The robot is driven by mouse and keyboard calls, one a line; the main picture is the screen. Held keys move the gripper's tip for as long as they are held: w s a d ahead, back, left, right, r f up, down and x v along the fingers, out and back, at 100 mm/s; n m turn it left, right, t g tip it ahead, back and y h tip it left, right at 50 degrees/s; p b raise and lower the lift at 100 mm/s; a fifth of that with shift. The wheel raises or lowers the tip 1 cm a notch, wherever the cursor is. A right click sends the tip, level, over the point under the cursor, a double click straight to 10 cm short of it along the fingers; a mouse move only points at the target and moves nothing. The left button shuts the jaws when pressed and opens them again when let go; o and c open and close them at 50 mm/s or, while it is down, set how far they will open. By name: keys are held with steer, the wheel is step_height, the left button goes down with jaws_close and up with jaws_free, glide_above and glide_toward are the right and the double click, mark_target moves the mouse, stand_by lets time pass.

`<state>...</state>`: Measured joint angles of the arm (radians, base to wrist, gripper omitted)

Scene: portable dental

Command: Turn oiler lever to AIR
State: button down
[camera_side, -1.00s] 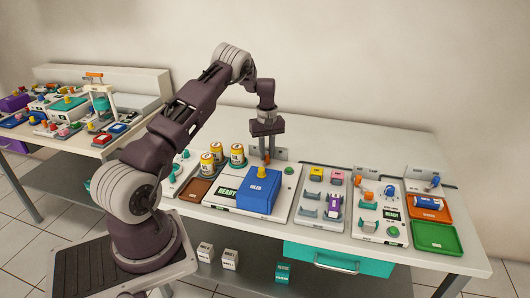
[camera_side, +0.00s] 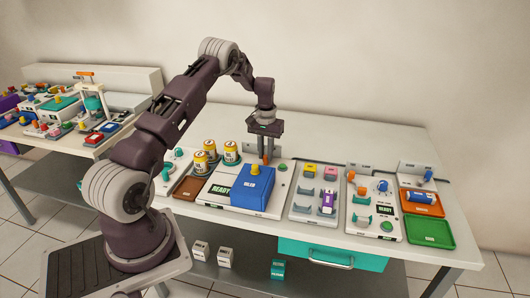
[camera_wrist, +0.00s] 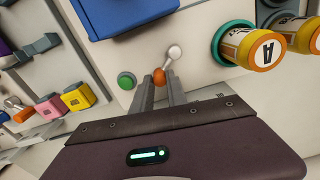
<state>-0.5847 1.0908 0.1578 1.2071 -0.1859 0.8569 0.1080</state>
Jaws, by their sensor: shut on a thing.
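The oiler is a blue box (camera_side: 256,186) on a pale base plate with a dark READY display (camera_side: 221,189). Behind it my gripper (camera_side: 265,157) points straight down. In the wrist view the fingers of my gripper (camera_wrist: 160,88) are shut on the orange part of the lever (camera_wrist: 159,76). A short stem with a pale round knob (camera_wrist: 174,52) slants up and right from the orange part. A green button (camera_wrist: 126,81) lies just left of the fingers. The lever's AIR marking cannot be made out.
Yellow-and-white canisters (camera_side: 232,151) with letter labels stand left of the blue box. A fixture panel (camera_side: 315,199) with grey clips and a purple part lies right. Orange and green trays (camera_side: 430,232) are at the far right. The bench behind my gripper is clear.

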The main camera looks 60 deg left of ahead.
mark_target(266, 156)
stand_by(0.5)
steer(key=c, duration=1.3)
jaws_free()
step_height(266, 156, up, 7)
steer(key=shift+r, duration=0.1)
